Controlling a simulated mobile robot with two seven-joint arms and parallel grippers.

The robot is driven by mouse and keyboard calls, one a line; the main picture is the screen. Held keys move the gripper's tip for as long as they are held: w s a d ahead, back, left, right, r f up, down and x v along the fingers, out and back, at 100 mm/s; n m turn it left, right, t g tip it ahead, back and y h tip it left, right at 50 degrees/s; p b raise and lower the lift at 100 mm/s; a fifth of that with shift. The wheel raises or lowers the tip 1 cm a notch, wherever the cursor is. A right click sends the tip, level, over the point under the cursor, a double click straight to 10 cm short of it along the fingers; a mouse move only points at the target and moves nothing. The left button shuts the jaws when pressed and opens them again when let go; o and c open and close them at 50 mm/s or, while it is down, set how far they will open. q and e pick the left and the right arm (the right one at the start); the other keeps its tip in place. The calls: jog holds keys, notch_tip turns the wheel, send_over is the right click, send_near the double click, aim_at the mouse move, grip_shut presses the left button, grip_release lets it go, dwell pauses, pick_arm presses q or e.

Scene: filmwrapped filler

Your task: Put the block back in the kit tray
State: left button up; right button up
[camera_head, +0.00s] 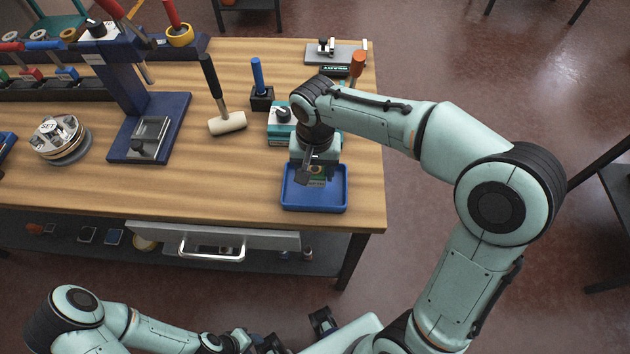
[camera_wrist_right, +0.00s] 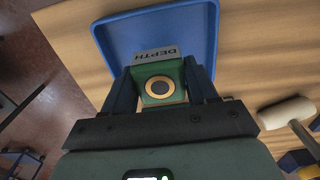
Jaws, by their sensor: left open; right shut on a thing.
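The blue kit tray (camera_head: 345,200) lies near the front right of the wooden bench. It also fills the upper part of the right wrist view (camera_wrist_right: 203,25). My right gripper (camera_head: 316,170) points down over the tray. In the right wrist view my right gripper (camera_wrist_right: 160,78) is shut on the green block (camera_wrist_right: 149,89), which has a yellow ring around a dark centre. A grey face marked DEPTH (camera_wrist_right: 158,55) shows at its far end. I cannot tell whether the block touches the tray floor. My left gripper (camera_head: 297,334) is open and empty, low in front of the bench.
A mallet (camera_head: 228,122), a blue-handled tool in a black holder (camera_head: 261,98) and a teal box (camera_head: 279,130) stand behind the tray. A blue press (camera_head: 150,125) and a round SET stack (camera_head: 62,140) are further left. The bench front left of the tray is clear.

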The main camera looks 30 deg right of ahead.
aim_at(315, 181)
jog(key=shift+f, duration=2.3)
jog(key=shift+f+b, duration=0.15)
jog(key=shift+b, duration=0.2)
jog(key=o, duration=1.2)
jog(key=shift+r, duration=0.3)
notch_tip(315, 181, up, 12)
jog(key=shift+f+p, duration=0.1)
jog(key=shift+p, duration=0.9)
